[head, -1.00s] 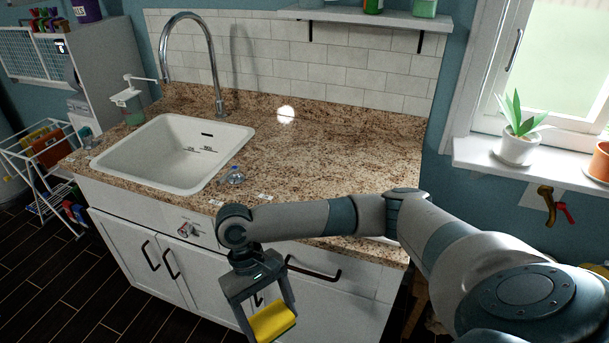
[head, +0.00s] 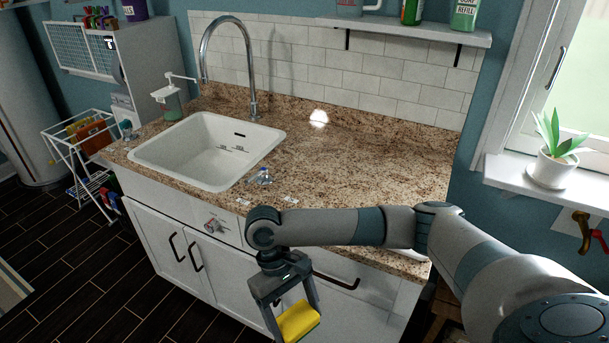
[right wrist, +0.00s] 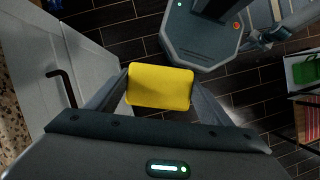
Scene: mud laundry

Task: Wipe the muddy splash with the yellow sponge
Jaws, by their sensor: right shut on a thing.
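The yellow sponge (head: 299,320) is held between the fingers of my right gripper (head: 297,318), in front of the white cabinet and below the counter edge in the head view. In the right wrist view the sponge (right wrist: 160,86) fills the space between the two fingertips, with dark floor behind it. The muddy splash cannot be made out in these frames; the brown speckled counter (head: 370,180) shows no clear mud mark. My left gripper is not in view.
A white sink (head: 207,150) with a tall faucet (head: 252,70) is set in the counter. A potted plant (head: 556,160) stands on the windowsill. A drying rack (head: 85,150) stands at left.

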